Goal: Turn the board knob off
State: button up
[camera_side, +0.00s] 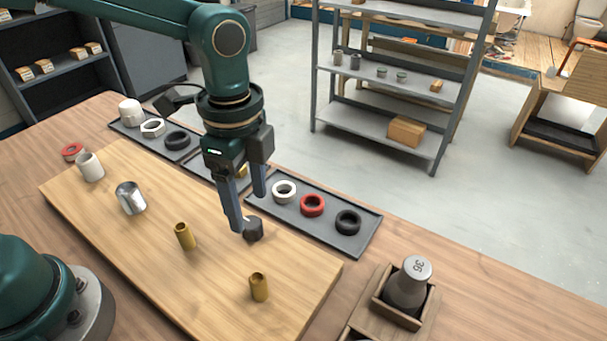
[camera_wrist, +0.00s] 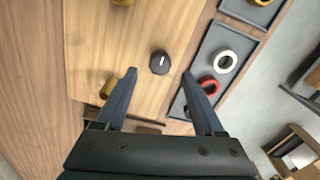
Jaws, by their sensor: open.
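A dark round knob (camera_side: 253,230) with a light mark on its top sits on the light wooden board (camera_side: 105,195). The mark runs roughly along the finger direction there. My gripper (camera_side: 252,210) points down over the board's far edge; it also shows in the wrist view (camera_wrist: 160,74). It is open and empty. In the side view one fingertip overlaps the knob's left side; I cannot tell whether they touch.
A dark tray (camera_side: 368,240) behind the board holds a white ring (camera_side: 284,191), a red ring (camera_side: 312,205) and a black ring (camera_side: 348,222). Brass fittings (camera_side: 185,236) and (camera_side: 259,287) stand upright on the board. A grey weight (camera_side: 408,285) sits in a wooden holder.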

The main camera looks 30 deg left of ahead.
aim_at(252, 222)
jog(key=shift+f, duration=2.05)
grip_shut()
